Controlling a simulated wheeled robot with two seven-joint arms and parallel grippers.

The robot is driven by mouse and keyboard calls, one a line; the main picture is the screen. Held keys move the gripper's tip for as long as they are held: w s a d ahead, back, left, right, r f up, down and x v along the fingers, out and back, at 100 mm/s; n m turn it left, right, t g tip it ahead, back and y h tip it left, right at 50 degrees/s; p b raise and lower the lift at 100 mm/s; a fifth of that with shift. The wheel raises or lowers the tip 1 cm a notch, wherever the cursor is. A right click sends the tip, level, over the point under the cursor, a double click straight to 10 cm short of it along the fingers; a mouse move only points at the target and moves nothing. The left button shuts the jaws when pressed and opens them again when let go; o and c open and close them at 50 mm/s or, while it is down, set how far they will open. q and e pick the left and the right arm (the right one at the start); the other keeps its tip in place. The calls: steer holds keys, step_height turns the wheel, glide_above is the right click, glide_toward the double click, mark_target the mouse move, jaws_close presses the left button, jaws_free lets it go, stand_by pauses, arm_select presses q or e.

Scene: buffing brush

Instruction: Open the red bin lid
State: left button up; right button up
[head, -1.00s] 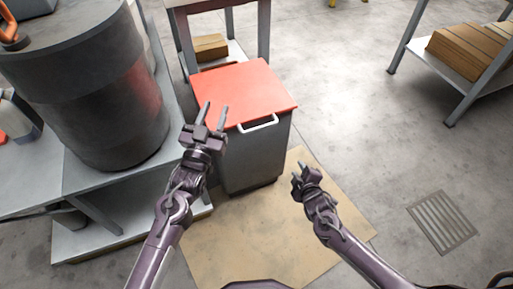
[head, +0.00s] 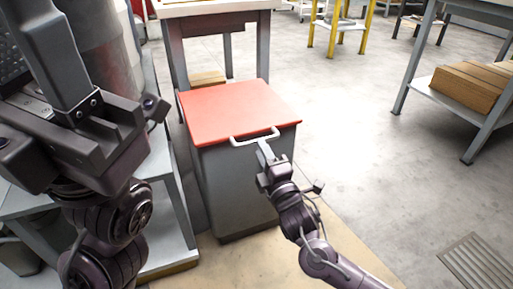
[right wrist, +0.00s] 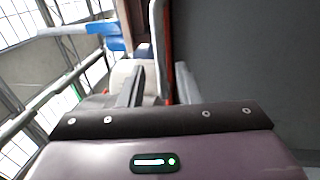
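The red bin lid (head: 240,110) lies flat and shut on the grey bin (head: 238,190). A pale handle (head: 240,141) sticks out from its front edge. My right gripper (head: 264,150) is at the handle, with its fingers reaching up to the bar. In the right wrist view, its two fingers (right wrist: 160,85) stand apart, with the pale handle bar (right wrist: 158,45) and the lid's red edge (right wrist: 168,50) between or just beyond them; I cannot tell whether they touch. My left gripper (head: 38,65) is large and close to the camera at the left, with its fingers apart and empty, partly cut off.
A metal table with a large drum (head: 100,40) stands to the left of the bin, partly hidden by my left arm. A bench (head: 220,45) stands right behind the bin. A shelf with cardboard boxes (head: 465,85) is at the right. The floor between is clear.

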steer(key=shift+b+x, duration=0.7)
steer(key=shift+x, duration=1.6)
steer(key=shift+f, duration=0.1)
steer(key=shift+c, duration=0.4)
jaws_close()
